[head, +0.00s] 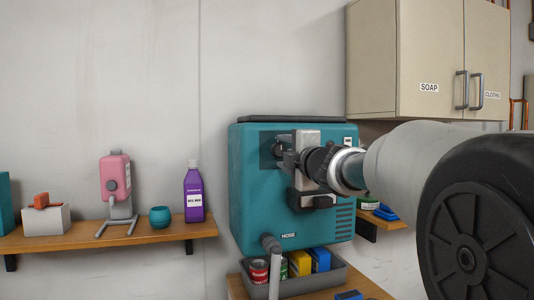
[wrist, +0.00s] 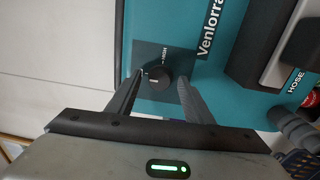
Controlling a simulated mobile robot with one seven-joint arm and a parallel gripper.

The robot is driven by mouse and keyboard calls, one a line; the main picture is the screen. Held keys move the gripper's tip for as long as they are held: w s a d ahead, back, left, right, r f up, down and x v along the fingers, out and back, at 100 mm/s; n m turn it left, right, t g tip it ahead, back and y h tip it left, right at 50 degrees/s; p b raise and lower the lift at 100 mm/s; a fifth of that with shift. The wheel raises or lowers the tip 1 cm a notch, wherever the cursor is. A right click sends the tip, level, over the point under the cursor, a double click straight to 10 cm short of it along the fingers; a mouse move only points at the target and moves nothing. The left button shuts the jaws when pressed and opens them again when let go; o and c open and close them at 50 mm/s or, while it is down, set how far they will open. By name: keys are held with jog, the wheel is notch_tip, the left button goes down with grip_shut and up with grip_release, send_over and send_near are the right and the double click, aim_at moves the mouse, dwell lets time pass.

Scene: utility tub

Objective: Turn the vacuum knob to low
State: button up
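The vacuum is a teal wall-mounted box (head: 250,205) in the head view, with a dark top and a vent at lower right. Its black round knob (wrist: 158,78) shows in the wrist view on a dark panel, with a light pointer mark and the word HIGH beside it. My gripper (wrist: 160,80) is open, with one finger on each side of the knob. The left fingertip is close to the knob's edge; contact is unclear. In the head view my gripper (head: 283,156) is at the dark panel and hides most of the knob.
A grey hose (head: 272,262) hangs from the vacuum's lower front. A grey bin (head: 330,280) with cans and boxes stands below. A wooden shelf (head: 80,238) at left holds a pink dispenser (head: 115,176) and purple bottle (head: 193,192). A beige cabinet (head: 420,60) hangs above right.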

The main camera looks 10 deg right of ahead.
jog(key=p+v, duration=0.1)
jog(key=v, duration=1.6)
jog(key=shift+s, duration=0.2)
